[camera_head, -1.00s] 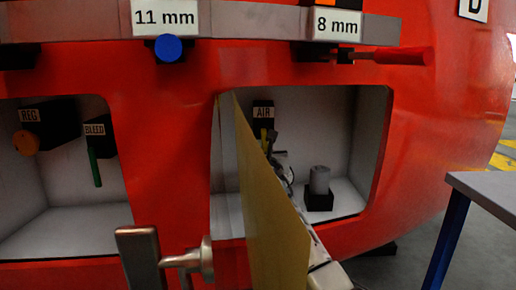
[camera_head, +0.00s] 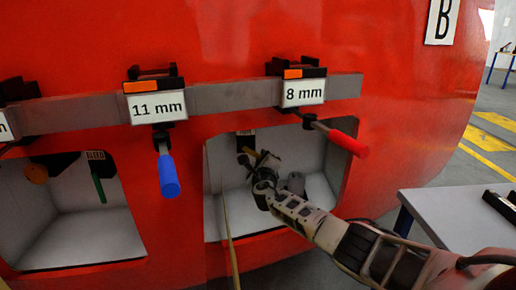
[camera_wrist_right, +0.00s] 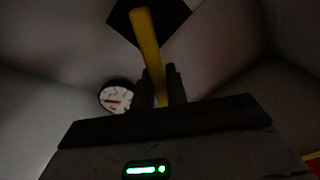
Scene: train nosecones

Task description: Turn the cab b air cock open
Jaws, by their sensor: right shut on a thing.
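The air cock is on the back wall of the right-hand recess in the red nosecone. Its yellow lever (camera_head: 246,158) slants down from a black mount (camera_head: 245,140). My right gripper (camera_head: 254,163) reaches into the recess from the lower right. In the right wrist view, the yellow lever (camera_wrist_right: 148,40) runs down from its dark square mount, and the two dark fingers (camera_wrist_right: 161,88) are shut around its lower end. The AIR label is not readable now. A plate marked B (camera_head: 443,20) is on the nosecone at upper right. My left gripper is out of view.
An open door (camera_head: 230,235) stands edge-on at the recess's left. A gauge (camera_wrist_right: 116,97) shows in the wrist view. A grey table (camera_head: 455,218) is at right.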

